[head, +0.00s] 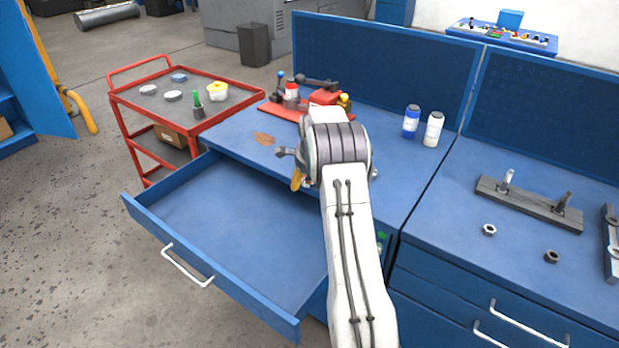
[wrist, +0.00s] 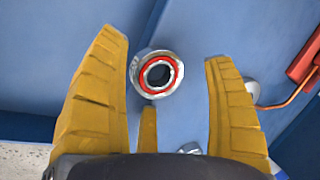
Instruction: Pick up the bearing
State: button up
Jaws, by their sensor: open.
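The bearing, a silver ring with a red inner seal and a dark bore (wrist: 158,74), lies on the blue bench surface in the wrist view. My gripper (wrist: 165,52) is open, with one yellow finger left of the bearing and one to its right. The bearing sits nearer the left finger. A third narrow yellow part shows just below the bearing. Nothing is held. In the head view a bit of yellow finger of my gripper (head: 297,179) shows by the bench's front edge; the rest, and the bearing, are hidden behind my arm.
An open, empty blue drawer (head: 215,215) juts out below the bench. A red tray (head: 272,109) with bottles and tools stands behind my arm. A blue bottle (head: 411,122) and a white bottle (head: 433,129) stand right. A red cart (head: 245,97) is at left.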

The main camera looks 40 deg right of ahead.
jog(key=v, duration=1.2)
jog(key=shift+o, duration=0.3)
